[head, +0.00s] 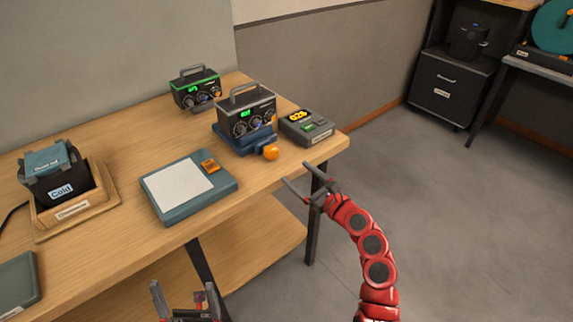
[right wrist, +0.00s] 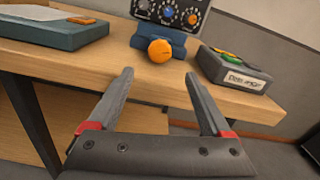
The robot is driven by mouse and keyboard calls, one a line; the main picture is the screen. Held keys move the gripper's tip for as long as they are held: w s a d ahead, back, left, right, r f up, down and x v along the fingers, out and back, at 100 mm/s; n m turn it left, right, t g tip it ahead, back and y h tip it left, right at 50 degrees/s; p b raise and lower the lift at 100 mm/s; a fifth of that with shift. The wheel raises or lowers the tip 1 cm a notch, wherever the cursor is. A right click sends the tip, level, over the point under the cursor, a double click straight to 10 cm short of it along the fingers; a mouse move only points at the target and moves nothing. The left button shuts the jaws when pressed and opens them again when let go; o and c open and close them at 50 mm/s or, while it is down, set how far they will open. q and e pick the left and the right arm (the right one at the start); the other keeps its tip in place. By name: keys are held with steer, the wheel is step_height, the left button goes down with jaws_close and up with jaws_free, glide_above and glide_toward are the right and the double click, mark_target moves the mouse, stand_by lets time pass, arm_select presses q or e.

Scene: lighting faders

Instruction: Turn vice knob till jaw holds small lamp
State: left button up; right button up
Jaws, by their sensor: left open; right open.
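A blue vice (head: 240,142) stands near the right end of the wooden bench, with an orange round knob (head: 270,152) on its front. A dark box with a handle, dials and a green display (head: 246,110) sits in or on the vice; I cannot tell whether the jaw touches it. I cannot make out which thing is the small lamp. In the right wrist view the knob (right wrist: 160,51) is ahead, between the fingertips' lines. My right gripper (head: 297,173) is open and empty, just off the bench edge, apart from the knob. My left gripper (head: 183,288) is open and empty at the bottom.
A similar green-topped box (head: 195,88) stands behind. A flat blue-grey pad (head: 190,188) and a wooden holder (head: 75,207) with a dark bin lie left. Floor right of the bench is clear.

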steer(key=s+f+m+g+y, duration=0.1)
steer(key=s+f+m, duration=0.1)
steer(key=s, duration=0.4)
steer(key=shift+s+d+m+y, duration=0.3)
steer(key=shift+s+y, duration=0.1)
steer(key=shift+w+d, duration=0.1)
steer(key=shift+d, duration=0.05)
